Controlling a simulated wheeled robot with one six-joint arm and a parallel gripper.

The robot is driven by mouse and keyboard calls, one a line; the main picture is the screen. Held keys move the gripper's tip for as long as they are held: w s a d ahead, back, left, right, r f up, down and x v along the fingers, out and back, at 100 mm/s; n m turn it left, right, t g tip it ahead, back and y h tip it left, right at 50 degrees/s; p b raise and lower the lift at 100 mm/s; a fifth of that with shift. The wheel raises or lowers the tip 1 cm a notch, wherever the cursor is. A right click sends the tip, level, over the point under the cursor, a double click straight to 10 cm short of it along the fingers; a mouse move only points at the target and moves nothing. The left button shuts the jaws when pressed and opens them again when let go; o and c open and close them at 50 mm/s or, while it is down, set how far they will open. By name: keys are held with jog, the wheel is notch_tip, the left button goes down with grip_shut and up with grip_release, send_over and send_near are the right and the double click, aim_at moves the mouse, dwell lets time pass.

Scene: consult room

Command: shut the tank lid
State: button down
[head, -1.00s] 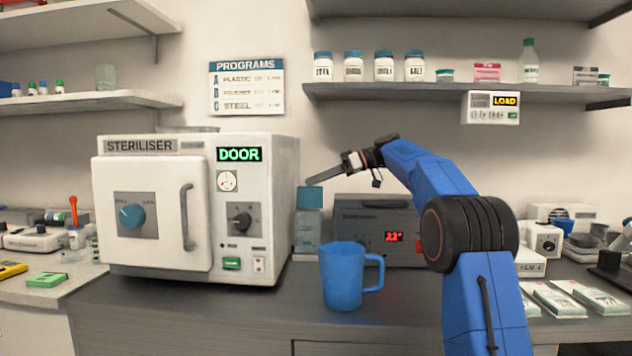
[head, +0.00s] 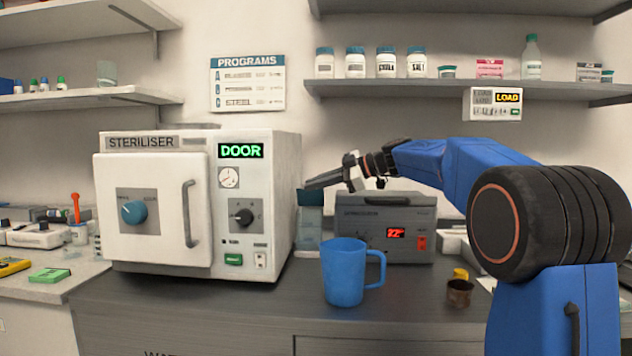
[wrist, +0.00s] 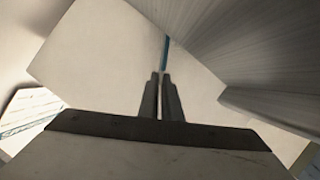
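The grey unit (head: 365,243) with a red "22°" display stands on the counter behind the blue mug; I take it for the tank. A dark handle shows on its top, which looks flat, but I cannot tell for sure how its lid stands. My gripper (head: 308,185) is up at the left of this unit, by the steriliser's right side and over a teal-topped clear container (head: 310,213). A thin teal strip (wrist: 164,52) shows beyond the tips.
The white steriliser (head: 275,205) stands at left with its door apparently shut. A blue mug (head: 343,272) stands in front of the grey unit. A shelf (head: 400,88) with jars hangs above.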

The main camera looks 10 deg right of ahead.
jog(key=shift+s+a+f, duration=0.1)
jog(key=shift+s+f, duration=0.3)
dwell(0.3)
jog(key=c, duration=2)
grip_release()
jog(key=shift+s+r, duration=0.1)
jog(key=v, duration=1.7)
jog(key=shift+d, duration=0.25)
